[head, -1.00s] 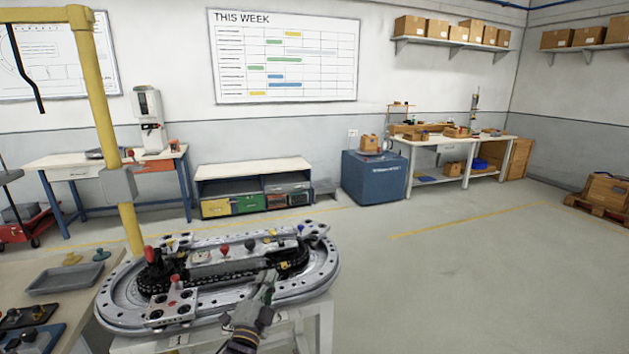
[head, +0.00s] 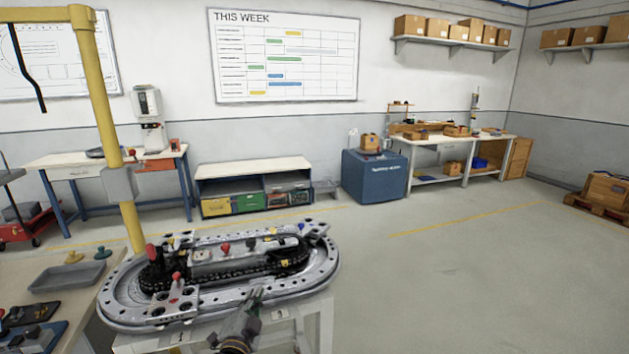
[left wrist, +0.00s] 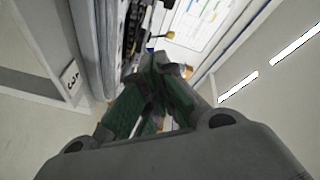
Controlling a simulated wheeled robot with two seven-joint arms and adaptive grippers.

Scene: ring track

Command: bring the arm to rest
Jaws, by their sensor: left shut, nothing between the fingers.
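My left gripper (head: 256,296) is at the near edge of the ring track (head: 318,268), low in the head view. It is shut and holds nothing. In the left wrist view, its fingers (left wrist: 165,75) point away from the camera, with the side of the track (left wrist: 90,40) to their left. I cannot tell whether the fingertips touch the track's rim. My right gripper is not in view.
The track stands on a pale stand (head: 318,318). At left, a bench holds a grey tray (head: 68,277) and dark fixtures (head: 35,338). A yellow post (head: 110,140) rises behind the track's left end. The floor (head: 470,280) to the right is clear.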

